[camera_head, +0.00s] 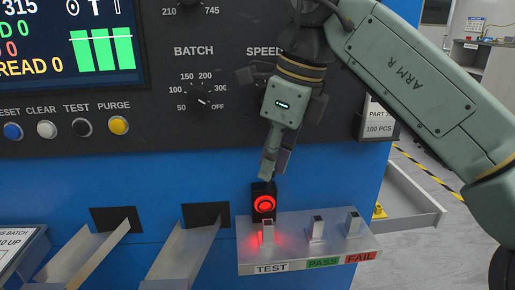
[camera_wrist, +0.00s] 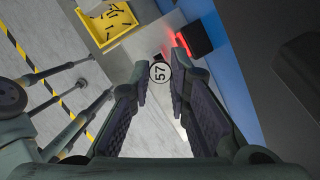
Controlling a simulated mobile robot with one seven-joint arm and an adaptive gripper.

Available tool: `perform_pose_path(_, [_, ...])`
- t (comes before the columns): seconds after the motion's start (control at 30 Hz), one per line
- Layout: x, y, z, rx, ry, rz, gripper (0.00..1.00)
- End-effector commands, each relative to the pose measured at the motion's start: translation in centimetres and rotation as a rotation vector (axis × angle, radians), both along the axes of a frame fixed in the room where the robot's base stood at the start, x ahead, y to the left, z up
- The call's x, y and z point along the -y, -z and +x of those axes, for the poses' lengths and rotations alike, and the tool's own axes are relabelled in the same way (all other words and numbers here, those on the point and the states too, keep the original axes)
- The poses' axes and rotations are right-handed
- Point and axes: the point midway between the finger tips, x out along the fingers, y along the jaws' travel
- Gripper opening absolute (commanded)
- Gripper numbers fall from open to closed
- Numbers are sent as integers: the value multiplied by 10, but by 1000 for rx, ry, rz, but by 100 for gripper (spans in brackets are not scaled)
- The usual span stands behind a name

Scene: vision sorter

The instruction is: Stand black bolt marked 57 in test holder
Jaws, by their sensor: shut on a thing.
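My gripper (camera_head: 270,172) points down over the shelf on the blue machine front, above the TEST holder (camera_head: 267,232). In the wrist view my gripper (camera_wrist: 160,76) has its fingertips on either side of the bolt marked 57 (camera_wrist: 160,72), whose round white top shows the number. The bolt's shank is hidden below its top. In the head view I cannot pick the bolt out from the fingers and the dark lamp box behind. The TEST holder is a small metal post glowing red on its shelf, apart from my fingers.
A black box with a lit red ring (camera_head: 264,204) stands just behind the TEST holder. The PASS post (camera_head: 316,229) and FAIL post (camera_head: 352,223) stand to its right. Metal chutes (camera_head: 185,252) lie left. A yellow tray (camera_wrist: 108,38) with dark bolts shows in the wrist view.

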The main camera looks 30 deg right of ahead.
Motion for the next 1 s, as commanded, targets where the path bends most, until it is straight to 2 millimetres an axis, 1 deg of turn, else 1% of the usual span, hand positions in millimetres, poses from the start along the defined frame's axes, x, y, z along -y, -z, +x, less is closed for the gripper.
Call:
perform_pose_path(0.17, [0, 9, -1, 0, 3, 0, 0])
perform_pose_path(0.6, [0, 51, 0, 2, 0, 0, 0])
perform_pose_path(0.8, [0, 58, 0, 1, 0, 0, 0])
perform_pose_path(1.0, [0, 58, 0, 1, 0, 0, 0])
